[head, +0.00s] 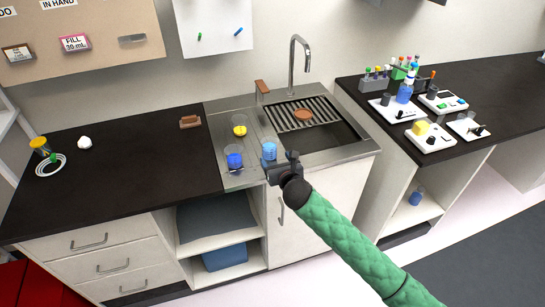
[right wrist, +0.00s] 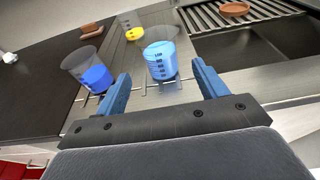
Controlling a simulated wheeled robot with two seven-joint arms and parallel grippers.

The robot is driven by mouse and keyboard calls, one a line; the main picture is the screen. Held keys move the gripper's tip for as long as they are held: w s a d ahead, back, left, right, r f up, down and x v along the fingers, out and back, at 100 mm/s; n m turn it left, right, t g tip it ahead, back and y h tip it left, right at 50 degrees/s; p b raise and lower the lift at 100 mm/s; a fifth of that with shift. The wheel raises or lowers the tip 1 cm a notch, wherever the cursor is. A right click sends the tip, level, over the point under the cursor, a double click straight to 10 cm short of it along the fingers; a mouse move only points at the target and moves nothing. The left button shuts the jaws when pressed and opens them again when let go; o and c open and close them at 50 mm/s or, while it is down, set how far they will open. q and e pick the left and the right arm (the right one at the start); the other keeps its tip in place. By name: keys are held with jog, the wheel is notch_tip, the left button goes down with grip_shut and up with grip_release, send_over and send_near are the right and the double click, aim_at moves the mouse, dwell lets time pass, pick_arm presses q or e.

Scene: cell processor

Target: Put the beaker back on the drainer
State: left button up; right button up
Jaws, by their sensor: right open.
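A clear beaker with light blue contents and printed graduations (head: 269,152) stands upright at the front of the steel drainboard (head: 219,125), left of the sink. It also shows in the right wrist view (right wrist: 160,60). My right gripper (head: 279,166) is open just in front of this beaker. In the right wrist view the two blue fingers (right wrist: 161,78) point toward it, one on either side, with nothing gripped. A second beaker with darker blue contents (head: 234,157) stands to the left. A slatted rack (head: 292,113) lies across the back of the sink. My left gripper is not in view.
A beaker with yellow contents (head: 240,130) stands farther back on the drainboard. A round brown dish (head: 303,115) sits on the rack. The tap (head: 292,65) rises behind the sink (head: 330,138). The dark counter (head: 125,165) to the left is mostly clear.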

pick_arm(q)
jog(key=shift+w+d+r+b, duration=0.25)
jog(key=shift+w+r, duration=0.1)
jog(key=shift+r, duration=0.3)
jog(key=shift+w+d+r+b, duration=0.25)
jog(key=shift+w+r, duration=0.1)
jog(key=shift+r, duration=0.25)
pick_arm(e)
jog(key=shift+v, duration=2.4)
jog(key=s+d+f+m+g+h, duration=0.1)
jog(key=s+d+f+m+g, duration=0.3)
jog(key=f+m, duration=0.6)
jog(key=s+d+f+m+h, duration=0.1)
jog(key=s+d+f+m, duration=0.35)
jog(key=f, duration=1.05)
jog(key=s+d+f+m+g+h, duration=0.1)
jog(key=s+f+m+g, duration=0.1)
jog(key=s+f+m, duration=0.65)
jog(key=s+d+f+m+g, duration=0.2)
jog(key=s+f+m, duration=0.2)
jog(key=s+f, duration=0.5)
jog(key=s+d+f+m+g+h, duration=0.1)
jog(key=s+f+m, duration=0.4)
jog(key=s+f, duration=0.5)
jog(key=s+d+f+m+g, duration=0.3)
jog(key=s+f, duration=0.6)
jog(key=f, duration=0.3)
jog(key=shift+s+d+m+g, duration=0.3)
jog(key=shift+d+m, duration=0.4)
jog(key=shift+m, duration=0.5)
